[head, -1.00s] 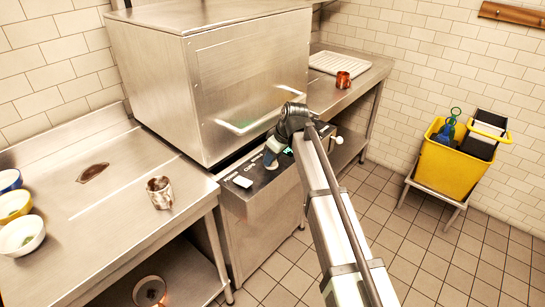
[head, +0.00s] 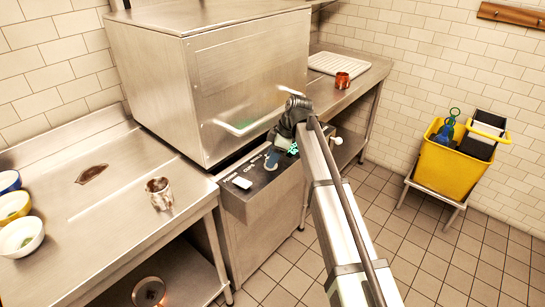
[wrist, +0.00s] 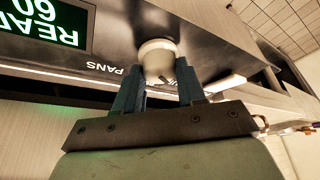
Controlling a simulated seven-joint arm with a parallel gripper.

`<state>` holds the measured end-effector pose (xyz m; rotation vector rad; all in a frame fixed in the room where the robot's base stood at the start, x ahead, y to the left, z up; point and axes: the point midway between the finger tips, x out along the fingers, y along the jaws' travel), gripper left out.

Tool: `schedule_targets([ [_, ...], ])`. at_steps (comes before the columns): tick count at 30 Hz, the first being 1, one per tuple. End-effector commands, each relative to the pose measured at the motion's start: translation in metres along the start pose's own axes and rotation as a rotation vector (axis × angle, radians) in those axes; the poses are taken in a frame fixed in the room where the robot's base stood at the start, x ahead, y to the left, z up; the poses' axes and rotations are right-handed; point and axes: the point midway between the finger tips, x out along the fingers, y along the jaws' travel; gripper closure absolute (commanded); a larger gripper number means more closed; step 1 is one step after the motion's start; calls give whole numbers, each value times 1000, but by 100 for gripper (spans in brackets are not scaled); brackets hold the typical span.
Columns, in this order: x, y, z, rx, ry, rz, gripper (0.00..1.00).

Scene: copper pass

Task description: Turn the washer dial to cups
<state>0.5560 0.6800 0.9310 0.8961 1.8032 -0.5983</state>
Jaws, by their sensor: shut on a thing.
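The washer dial (wrist: 157,58) is a cream round knob on the washer's front control panel (head: 262,182). In the wrist view it sits at the tips of my gripper (wrist: 162,75), with a dark blue finger on each side. My gripper is shut on the dial. The word PANS shows upside down to the left of the dial. In the head view my gripper (head: 273,156) is at the panel, and my arm hides part of it. The CUPS lettering is partly visible there, small. I cannot tell which setting the dial points to.
A lit green display (wrist: 45,20) is beside the dial. A white switch (head: 242,183) is left on the panel. The steel washer hood (head: 215,80) with its handle stands above. A metal mug (head: 159,193) and a copper mug (head: 342,80) stand on the counters either side.

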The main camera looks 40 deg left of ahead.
Motion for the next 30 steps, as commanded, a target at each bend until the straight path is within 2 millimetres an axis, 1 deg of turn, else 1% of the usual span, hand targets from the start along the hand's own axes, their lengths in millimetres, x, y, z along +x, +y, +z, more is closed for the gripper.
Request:
schedule_targets([
  [12,0,0,0,-6,-1,-3,91],
  [13,0,0,0,-6,-1,-3,60],
  [18,0,0,0,-6,-1,-3,44],
  [20,0,0,0,-6,-1,-3,38],
  [21,0,0,0,-6,-1,-3,37],
  [27,0,0,0,-6,-1,-2,37],
  [30,-4,0,0,-5,0,-2,37],
])
